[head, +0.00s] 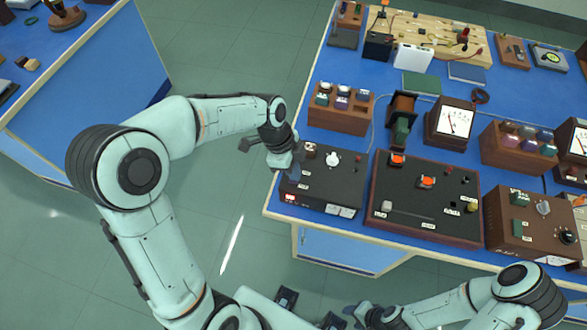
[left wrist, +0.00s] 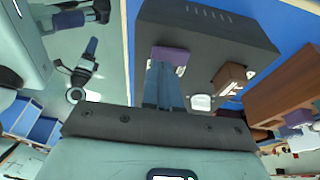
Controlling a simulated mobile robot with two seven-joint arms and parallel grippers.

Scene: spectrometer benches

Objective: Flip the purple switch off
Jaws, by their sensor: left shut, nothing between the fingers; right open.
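The purple switch (left wrist: 170,53) shows in the left wrist view on the top of a black instrument box (left wrist: 208,40). My left gripper (left wrist: 164,64) is shut and empty, with its fingertips right at the switch's near edge; I cannot tell whether they touch it. In the head view, my left gripper (head: 293,172) is at the left end of the black box (head: 322,190) and hides the purple switch. Whether the switch is on or off is not clear. My right gripper (head: 310,309) is open and empty at the bottom, in front of the bench.
A white knob (head: 332,158) and a brown block (left wrist: 230,78) sit near the switch. A wider box with orange switches (head: 427,182) stands to the right. Wooden switch racks (head: 338,110) and meters (head: 453,124) stand behind. Open floor (head: 225,80) lies left of the bench.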

